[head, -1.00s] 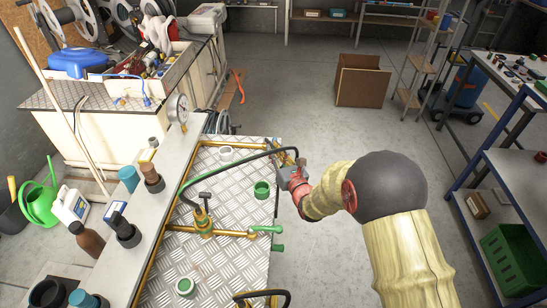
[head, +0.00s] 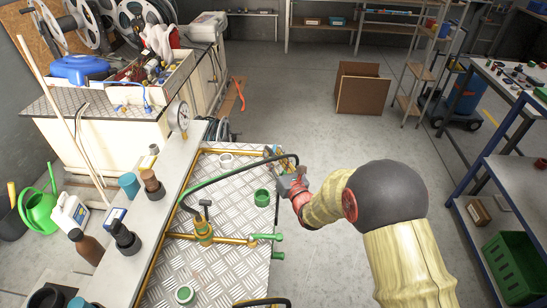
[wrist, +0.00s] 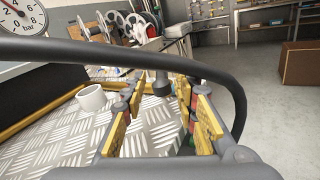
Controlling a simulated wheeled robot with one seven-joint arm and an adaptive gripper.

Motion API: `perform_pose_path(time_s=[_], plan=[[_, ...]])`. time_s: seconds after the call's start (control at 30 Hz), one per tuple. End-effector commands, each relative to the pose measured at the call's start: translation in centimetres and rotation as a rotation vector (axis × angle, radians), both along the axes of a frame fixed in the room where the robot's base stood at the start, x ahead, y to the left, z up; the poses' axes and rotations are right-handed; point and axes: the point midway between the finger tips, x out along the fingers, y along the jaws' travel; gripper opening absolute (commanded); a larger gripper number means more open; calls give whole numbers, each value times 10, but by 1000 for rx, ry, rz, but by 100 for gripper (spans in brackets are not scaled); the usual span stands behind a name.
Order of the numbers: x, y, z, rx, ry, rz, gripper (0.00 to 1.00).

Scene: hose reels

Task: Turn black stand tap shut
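A brass tap with a dark T-shaped handle (head: 204,212) stands on the chequered metal plate (head: 215,272), left of my gripper. A dark arched hose (head: 232,171) runs over the plate from the left to beside my gripper (head: 287,178). In the wrist view the dark arch crosses close in front of the camera (wrist: 130,50). My gripper (wrist: 160,122) has its yellow-padded fingers apart. A dark upright stub (wrist: 161,83) shows between and beyond them; I cannot tell which tap it belongs to, or whether the fingers touch anything.
A green-handled fitting (head: 266,237) sticks out at the plate's right edge. A green cup (head: 262,198) and a white ring (head: 226,161) are on the plate. A pressure gauge (head: 180,115) stands at the bench. The floor to the right is open, with a cardboard box (head: 362,90).

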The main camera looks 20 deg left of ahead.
Motion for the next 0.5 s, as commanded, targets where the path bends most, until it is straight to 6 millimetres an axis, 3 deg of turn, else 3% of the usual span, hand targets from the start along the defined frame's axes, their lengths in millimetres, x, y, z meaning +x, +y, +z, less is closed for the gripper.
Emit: perform_pose_path(time_s=[0.17, 0.5], plan=[[-17, -14, 0, -1, 1, -1, 29], [-69, -57, 0, -1, 1, -1, 29]])
